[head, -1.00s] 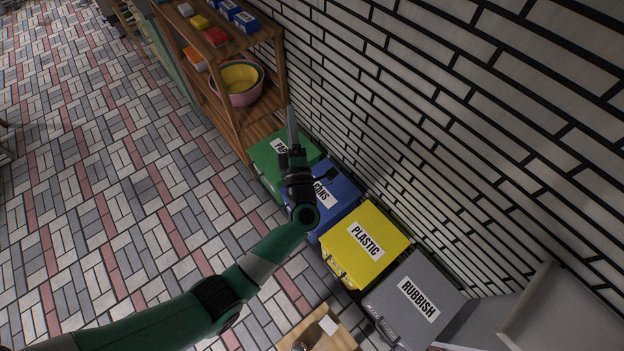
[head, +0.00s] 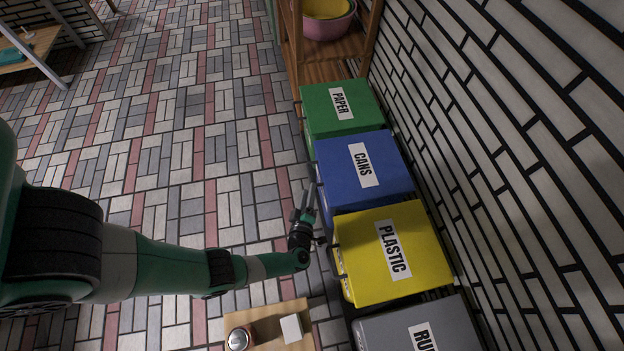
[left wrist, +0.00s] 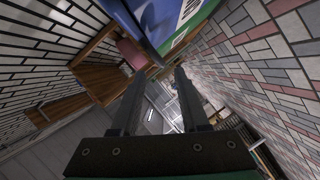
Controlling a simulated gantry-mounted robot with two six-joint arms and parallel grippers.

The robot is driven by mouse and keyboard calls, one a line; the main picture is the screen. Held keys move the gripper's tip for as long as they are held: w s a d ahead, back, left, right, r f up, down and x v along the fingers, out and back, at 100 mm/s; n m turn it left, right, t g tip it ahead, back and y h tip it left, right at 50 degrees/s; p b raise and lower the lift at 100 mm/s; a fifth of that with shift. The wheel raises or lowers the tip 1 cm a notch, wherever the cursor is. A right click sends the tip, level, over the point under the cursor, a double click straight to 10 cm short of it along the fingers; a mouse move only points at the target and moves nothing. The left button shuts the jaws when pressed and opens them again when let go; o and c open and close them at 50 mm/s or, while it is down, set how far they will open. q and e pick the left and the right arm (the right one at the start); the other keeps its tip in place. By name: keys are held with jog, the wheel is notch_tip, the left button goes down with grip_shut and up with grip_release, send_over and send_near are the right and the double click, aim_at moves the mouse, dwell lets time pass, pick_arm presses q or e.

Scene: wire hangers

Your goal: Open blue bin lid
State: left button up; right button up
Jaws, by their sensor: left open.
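The blue bin, labelled CANS, has its lid (head: 335,165) down and shut in the head view, between the green and yellow bins. Its front edge and handle side face left. My left gripper (head: 309,190) is open and empty, just left of the blue bin's front, with its fingers pointing away up the picture. It looks close to the front edge, but I cannot tell whether it touches. In the left wrist view the two fingers (left wrist: 157,82) stand apart with nothing between them, and a blue bin surface (left wrist: 122,14) shows above. My right gripper is not in view.
The green PAPER bin (head: 315,105) and yellow PLASTIC bin (head: 355,265) flank it, with a grey bin (head: 380,335) nearest. A brick wall is behind them. A wooden surface (head: 268,330) holds a can (head: 240,339) and white block (head: 291,328). The tiled floor left is clear.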

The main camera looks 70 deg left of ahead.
aim_at(310, 177)
pick_arm(q)
jog(key=b+x, duration=0.3)
jog(key=x, duration=0.4)
jog(key=shift+s+a, duration=0.1)
jog(key=shift+a, duration=0.05)
grip_shut()
dwell(1.1)
